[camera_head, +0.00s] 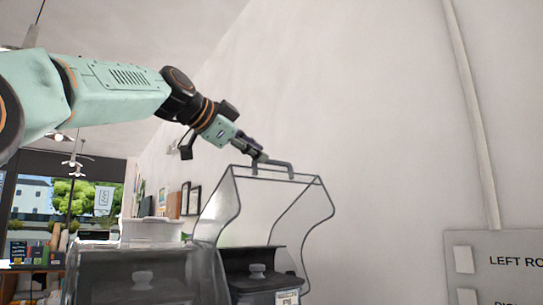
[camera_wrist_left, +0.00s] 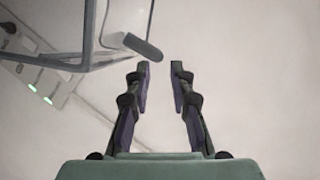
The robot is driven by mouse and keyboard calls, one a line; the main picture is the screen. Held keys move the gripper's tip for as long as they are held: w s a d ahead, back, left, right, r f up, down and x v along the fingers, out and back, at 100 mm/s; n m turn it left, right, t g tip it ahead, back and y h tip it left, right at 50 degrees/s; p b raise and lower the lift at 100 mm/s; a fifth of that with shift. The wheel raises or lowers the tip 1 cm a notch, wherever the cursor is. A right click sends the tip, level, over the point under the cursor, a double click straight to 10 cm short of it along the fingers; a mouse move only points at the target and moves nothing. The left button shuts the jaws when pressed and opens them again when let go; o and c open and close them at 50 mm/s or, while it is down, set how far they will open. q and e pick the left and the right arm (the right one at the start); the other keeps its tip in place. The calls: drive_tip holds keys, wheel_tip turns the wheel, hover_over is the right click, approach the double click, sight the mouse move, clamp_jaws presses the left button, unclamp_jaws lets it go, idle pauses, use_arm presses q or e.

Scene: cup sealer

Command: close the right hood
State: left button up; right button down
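The right hood (camera_head: 328,204) is a clear cover with a dark frame. It stands raised over a dark container with a knobbed lid (camera_head: 258,272). Its grey bar handle (camera_head: 281,166) is at the top edge; the handle (camera_wrist_left: 143,47) and part of the hood also show at upper left in the left wrist view. My left gripper (camera_head: 260,156) is at the handle's left end in the head view. In the left wrist view its fingers (camera_wrist_left: 160,68) are apart with nothing between them, and the handle lies just beyond the left fingertip. My right gripper is not in view.
A second clear hood (camera_head: 130,270) is down over another knobbed lid to the left. The space right of the raised hood looks clear.

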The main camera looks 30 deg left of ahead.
sight(273, 162)
use_arm(q)
drive_tip(key=p+x, duration=0.2)
drive_tip(key=x, duration=0.3)
drive_tip(key=shift+d, duration=0.15)
drive_tip(key=shift+w+f+p, duration=0.15)
drive_tip(key=shift+w+p, duration=0.2)
drive_tip(key=shift+p, duration=0.05)
drive_tip(key=shift+w+d+f, duration=0.2)
drive_tip(key=shift+w+d, duration=0.05)
drive_tip(key=shift+w, duration=0.25)
drive_tip(key=shift+s+a, duration=0.1)
drive_tip(key=shift+a, duration=0.05)
clamp_jaws()
drive_tip(key=shift+r, duration=0.1)
